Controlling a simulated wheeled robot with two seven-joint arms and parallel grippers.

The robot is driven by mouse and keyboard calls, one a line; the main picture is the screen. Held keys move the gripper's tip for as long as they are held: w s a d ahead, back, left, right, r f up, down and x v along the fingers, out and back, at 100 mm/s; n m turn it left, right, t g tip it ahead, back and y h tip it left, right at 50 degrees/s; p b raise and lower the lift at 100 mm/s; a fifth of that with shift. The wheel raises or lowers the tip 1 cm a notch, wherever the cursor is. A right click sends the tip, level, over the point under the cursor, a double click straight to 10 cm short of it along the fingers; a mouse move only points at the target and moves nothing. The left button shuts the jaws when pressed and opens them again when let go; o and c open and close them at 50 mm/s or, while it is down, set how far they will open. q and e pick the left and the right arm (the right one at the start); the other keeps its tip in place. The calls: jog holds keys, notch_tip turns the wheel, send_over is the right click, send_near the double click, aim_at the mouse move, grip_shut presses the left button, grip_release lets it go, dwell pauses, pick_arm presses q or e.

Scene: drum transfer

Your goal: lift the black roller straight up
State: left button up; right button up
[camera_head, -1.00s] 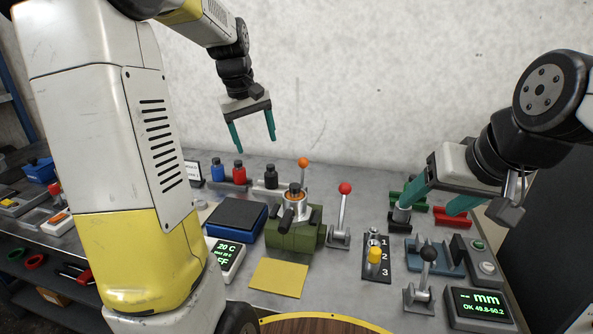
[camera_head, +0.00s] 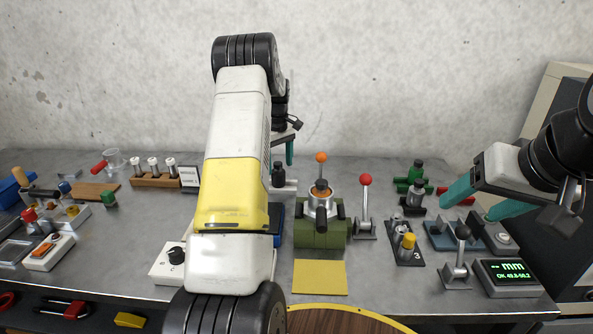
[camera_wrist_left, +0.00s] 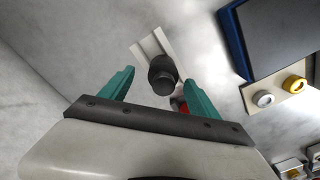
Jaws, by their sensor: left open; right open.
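The black roller (camera_head: 278,174) stands upright on a pale grey holder (camera_head: 291,184) on the bench, just right of my left arm in the head view. In the left wrist view the black roller (camera_wrist_left: 163,78) lies between the two teal fingers of my left gripper (camera_wrist_left: 160,90), which is open with a gap on both sides. In the head view only one finger of my left gripper (camera_head: 289,152) shows, above the roller; my arm hides the rest. My right gripper (camera_head: 468,210) is open and empty above the right side of the bench.
A green fixture with an orange-ringed top (camera_head: 320,230) stands right of the roller, then a red-knobbed lever (camera_head: 365,205). A red piece (camera_wrist_left: 179,104) shows close to the roller in the left wrist view. A yellow pad (camera_head: 320,278) lies at the front.

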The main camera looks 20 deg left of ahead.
aim_at(278, 171)
pick_arm(q)
jog(key=f, duration=0.5)
jog(key=shift+s+a+f, duration=0.1)
jog(key=shift+s+f, duration=0.15)
jog(key=shift+f, duration=0.05)
grip_shut()
